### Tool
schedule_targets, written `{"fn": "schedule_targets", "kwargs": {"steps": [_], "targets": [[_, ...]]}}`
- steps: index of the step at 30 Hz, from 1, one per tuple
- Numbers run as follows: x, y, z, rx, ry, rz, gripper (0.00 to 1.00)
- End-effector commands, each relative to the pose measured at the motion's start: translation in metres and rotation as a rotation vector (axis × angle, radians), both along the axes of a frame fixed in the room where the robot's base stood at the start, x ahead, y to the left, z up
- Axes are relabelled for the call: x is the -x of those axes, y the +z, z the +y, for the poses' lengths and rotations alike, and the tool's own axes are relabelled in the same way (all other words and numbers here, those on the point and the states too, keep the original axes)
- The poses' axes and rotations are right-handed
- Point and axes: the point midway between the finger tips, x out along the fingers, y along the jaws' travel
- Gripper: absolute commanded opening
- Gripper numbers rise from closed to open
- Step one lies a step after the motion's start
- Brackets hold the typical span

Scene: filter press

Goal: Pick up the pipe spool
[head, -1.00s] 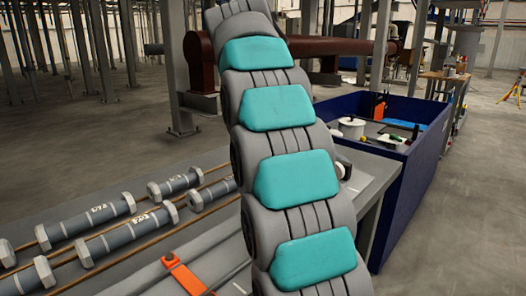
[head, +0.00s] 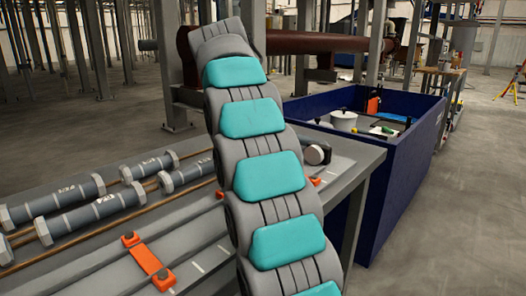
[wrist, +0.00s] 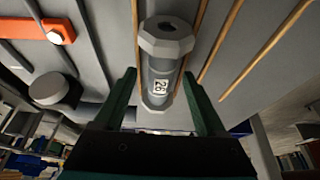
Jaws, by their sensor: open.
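A grey pipe spool (wrist: 163,72) with hexagonal flanged ends and a white number label lies on the grey bench in the wrist view. My gripper (wrist: 160,75) is open, with one dark green finger on each side of the spool. I cannot tell whether either finger touches it. In the head view, several similar grey spools (head: 90,214) lie in rows on the bench at the left. My arm hides the gripper there, and I cannot tell which spool is between the fingers.
Brown rods (wrist: 230,50) run along the bench (head: 200,262). An orange clamp (head: 149,261) sits at its front, and another orange part (wrist: 57,31) shows in the wrist view. A dark blue bin (head: 395,195) with loose items stands right of the bench.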

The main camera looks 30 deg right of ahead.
Motion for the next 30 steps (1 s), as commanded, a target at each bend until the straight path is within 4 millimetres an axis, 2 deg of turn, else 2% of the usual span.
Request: {"fn": "schedule_targets", "kwargs": {"steps": [3,22,30], "targets": [[0.0002,0.0009,0.0001,0.000,0.000,0.000,0.72],[0.0004,0.0005,-0.0001,0.000,0.001,0.002,0.01],[0.0004,0.0005,-0.0001,0.000,0.001,0.002,0.00]]}}
